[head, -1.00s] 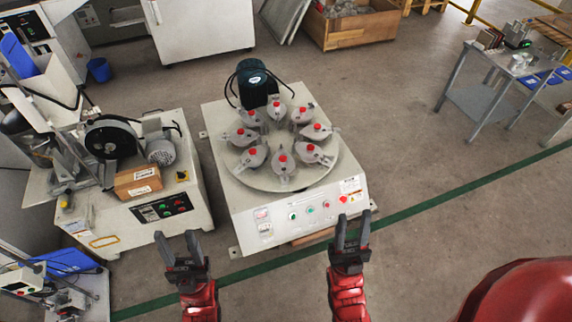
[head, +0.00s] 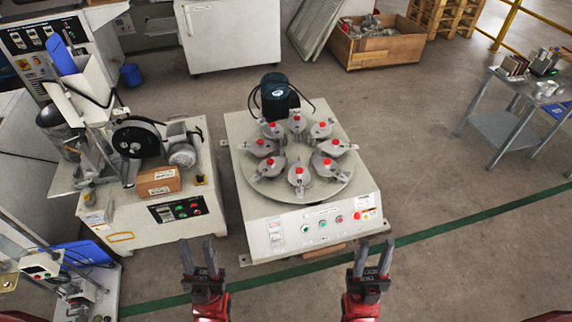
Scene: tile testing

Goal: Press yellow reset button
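No button clearly marked as the yellow reset button can be made out. The central machine (head: 262,211) carries a front panel with a green button (head: 305,229), a teal button (head: 322,224), a reddish button (head: 339,219) and a red button (head: 357,215). The left machine's dark panel (head: 178,208) has green and red buttons; a small dark-and-yellow piece (head: 199,180) sits above it. My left gripper (head: 198,252) is open and empty, in front of and between the two machines. My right gripper (head: 374,256) is open and empty, in front of the central machine's right end.
The central machine's round plate (head: 325,195) holds several red-topped grey fixtures, with a dark motor (head: 277,95) behind. A cardboard box (head: 159,182) rests on the left machine. A grey metal table (head: 497,127) stands at right. The floor (head: 440,200) between is clear.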

